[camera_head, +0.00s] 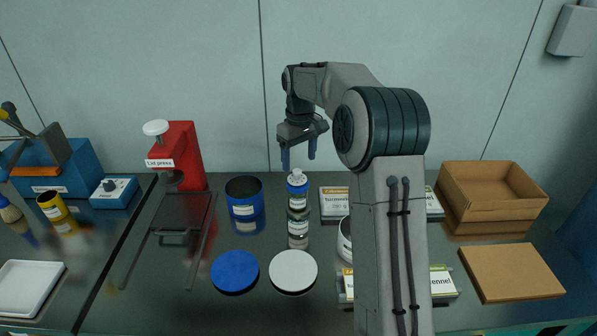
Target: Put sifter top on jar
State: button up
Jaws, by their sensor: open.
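My gripper (298,158) is open and empty, fingers pointing down, above and close to the white top in the picture. I cannot tell their true distance. A white round container (344,246) is partly hidden behind my arm.
A blue tub (244,192) stands left of the jar. A blue disc (235,271) and a white disc (293,271) lie in front. The red lid press (181,155) is at left. Labelled packets (334,203) and an open cardboard box (491,192) are at right.

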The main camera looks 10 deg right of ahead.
aim_at(299, 171)
jog(key=s+a+r, duration=0.1)
jog(key=s+r, duration=0.6)
jog(key=r, duration=0.2)
jog(key=s+f+m+t, duration=0.1)
jog(key=s+f+m, duration=0.1)
jog(key=s, duration=1.2)
jog(key=s+f+m+t, duration=0.2)
jog(key=s+f, duration=0.3)
jog(key=s, duration=0.8)
jog(key=shift+s+d+f+m, duration=0.25)
jog(key=shift+s+m, duration=0.1)
jog(key=shift+m, duration=0.35)
